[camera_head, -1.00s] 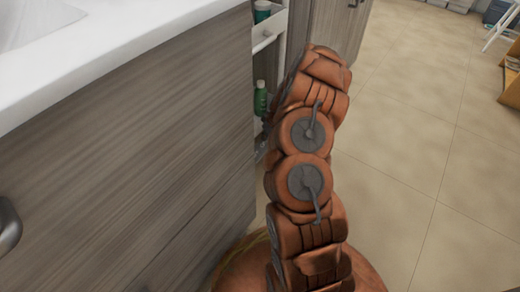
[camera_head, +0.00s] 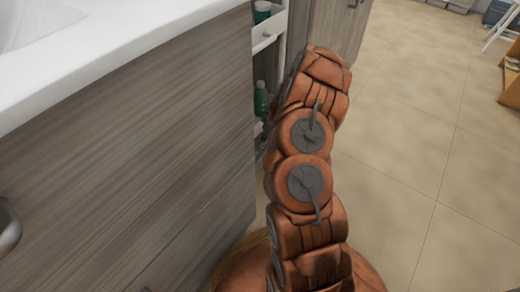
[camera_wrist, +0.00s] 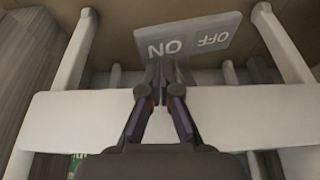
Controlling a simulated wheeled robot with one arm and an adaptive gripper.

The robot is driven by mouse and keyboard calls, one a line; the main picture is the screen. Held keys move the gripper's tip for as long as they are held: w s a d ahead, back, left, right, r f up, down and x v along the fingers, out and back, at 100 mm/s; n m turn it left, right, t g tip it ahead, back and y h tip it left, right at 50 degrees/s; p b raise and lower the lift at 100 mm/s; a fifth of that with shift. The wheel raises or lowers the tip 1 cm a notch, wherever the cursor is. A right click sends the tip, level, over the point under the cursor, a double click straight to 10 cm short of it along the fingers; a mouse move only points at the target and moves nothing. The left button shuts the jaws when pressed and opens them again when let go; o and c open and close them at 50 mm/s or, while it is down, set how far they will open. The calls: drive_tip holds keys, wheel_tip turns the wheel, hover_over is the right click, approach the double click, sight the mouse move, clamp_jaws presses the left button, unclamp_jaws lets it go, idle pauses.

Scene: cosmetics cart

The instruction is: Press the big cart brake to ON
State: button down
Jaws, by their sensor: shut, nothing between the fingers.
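The big cart brake (camera_wrist: 205,35) is a flat grey plate at the top of the wrist view. It carries the words ON and OFF, upside down, with ON on the left half and OFF on the right. My gripper (camera_wrist: 167,66) is shut and empty, its tips at the lower edge of the plate by the ON word. I cannot tell whether the tips touch it. The white cart (camera_head: 268,32) shows partly between the cabinets in the head view. My arm hides the brake and gripper there.
The cart's white board (camera_wrist: 80,121) and posts surround my gripper. Green bottles (camera_head: 261,98) stand on the cart. A wood-grain cabinet (camera_head: 120,150) with a white top is close on the left.

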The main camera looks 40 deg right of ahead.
drive_tip(key=shift+f+b, duration=1.15)
drive_tip(key=shift+f, duration=0.25)
idle(1.0)
drive_tip(key=shift+r+p, duration=1.7)
drive_tip(key=shift+r, duration=1.8)
